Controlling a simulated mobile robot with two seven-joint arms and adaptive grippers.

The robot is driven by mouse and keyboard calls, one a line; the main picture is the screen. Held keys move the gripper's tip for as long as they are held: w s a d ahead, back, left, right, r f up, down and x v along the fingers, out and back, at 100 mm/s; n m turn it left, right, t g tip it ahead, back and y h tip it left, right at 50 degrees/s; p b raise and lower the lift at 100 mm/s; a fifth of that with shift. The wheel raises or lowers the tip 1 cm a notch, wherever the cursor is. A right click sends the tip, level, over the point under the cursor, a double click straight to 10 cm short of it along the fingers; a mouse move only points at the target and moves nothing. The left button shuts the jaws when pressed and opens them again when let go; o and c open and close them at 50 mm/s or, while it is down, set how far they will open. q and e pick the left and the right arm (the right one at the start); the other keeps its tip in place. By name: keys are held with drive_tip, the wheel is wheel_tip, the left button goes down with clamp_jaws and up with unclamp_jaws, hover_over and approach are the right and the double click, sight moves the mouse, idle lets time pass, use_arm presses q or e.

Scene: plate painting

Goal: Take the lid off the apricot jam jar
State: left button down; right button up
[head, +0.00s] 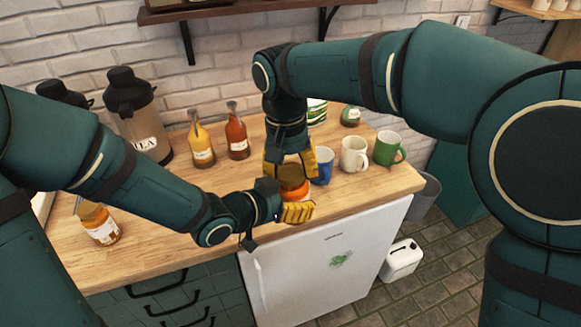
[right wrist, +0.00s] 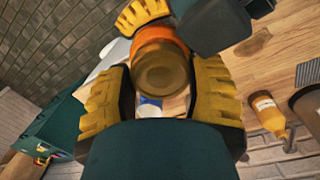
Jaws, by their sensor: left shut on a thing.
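The apricot jam jar (head: 296,190), orange with no readable label, is at the front edge of the counter. My left gripper (head: 297,204) is shut on its body from the front left. The gold-brown lid (head: 291,176) sits on top of the jar. My right gripper (head: 290,165) points down from above and is open, with its yellow fingers on either side of the lid. In the right wrist view the lid (right wrist: 160,69) shows between the fingertips, with a gap on each side. The jar's orange body (right wrist: 160,37) is beyond it. Whether the jar touches the counter is hidden.
A blue mug (head: 323,165) stands close right of my right gripper, then a white mug (head: 354,154) and a green mug (head: 389,149). Two sauce bottles (head: 237,138) and a dark dispenser (head: 137,118) stand behind left.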

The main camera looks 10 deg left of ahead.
drive_tip(key=o, duration=1.2)
drive_tip(key=shift+o, duration=0.2)
drive_tip(key=shift+r, duration=0.15)
drive_tip(key=shift+a+r, duration=0.2)
drive_tip(key=shift+r, duration=1.95)
